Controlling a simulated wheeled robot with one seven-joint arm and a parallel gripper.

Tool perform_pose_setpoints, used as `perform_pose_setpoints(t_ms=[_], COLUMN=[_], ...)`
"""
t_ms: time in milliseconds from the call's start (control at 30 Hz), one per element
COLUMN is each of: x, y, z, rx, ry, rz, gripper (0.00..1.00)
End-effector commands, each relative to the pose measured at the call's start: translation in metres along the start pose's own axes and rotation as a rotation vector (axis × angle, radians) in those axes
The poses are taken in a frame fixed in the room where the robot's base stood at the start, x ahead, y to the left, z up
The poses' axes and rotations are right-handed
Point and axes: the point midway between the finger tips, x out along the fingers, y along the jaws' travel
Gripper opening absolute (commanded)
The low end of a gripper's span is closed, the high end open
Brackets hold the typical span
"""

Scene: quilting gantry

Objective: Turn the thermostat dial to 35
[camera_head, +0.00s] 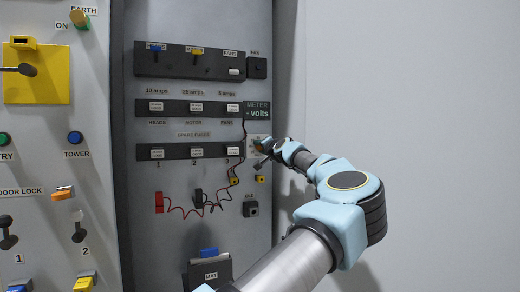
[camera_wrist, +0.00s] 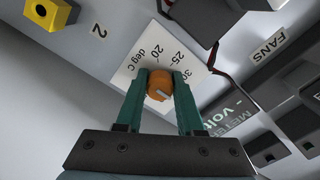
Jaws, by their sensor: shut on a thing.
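The thermostat dial is a round orange knob (camera_wrist: 159,84) on a white card (camera_wrist: 128,68) marked deg C, with 20, 25 and 30 readable in the wrist view. My gripper (camera_wrist: 160,82) has its two green fingers on either side of the knob, shut on it. A pale mark shows on the knob's face, near its lower right edge in that view. I cannot tell which number it points to. The rest of the scale is hidden by the fingers.
The meter (camera_head: 257,110) reading "- volts" sits just above the card. Fuse strips (camera_head: 176,108) lie to its left. Red and black leads (camera_head: 243,150) hang close by on the left. A yellow block (camera_wrist: 46,12) shows in the wrist view. The wall at right is clear.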

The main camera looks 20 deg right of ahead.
Motion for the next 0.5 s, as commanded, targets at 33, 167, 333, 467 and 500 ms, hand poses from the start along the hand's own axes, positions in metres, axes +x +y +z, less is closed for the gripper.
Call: perform_pose_setpoints(t_ms=[33, 167, 333, 467, 500], x=[0.0001, 0.0001, 0.0, 0.0, 0.0], y=[0.0016, 0.0017, 0.0012, 0.0007, 0.0006], z=[0.0021, 0.0023, 0.0014, 0.001, 0.0008], rx=[0.001, 0.001, 0.002, 0.002, 0.002], ry=[-0.005, -0.006, -0.004, -0.002, -0.002], rz=[0.002, 0.002, 0.002, 0.001, 0.001], gripper=[0.0, 0.4, 0.59, 0.67, 0.67])
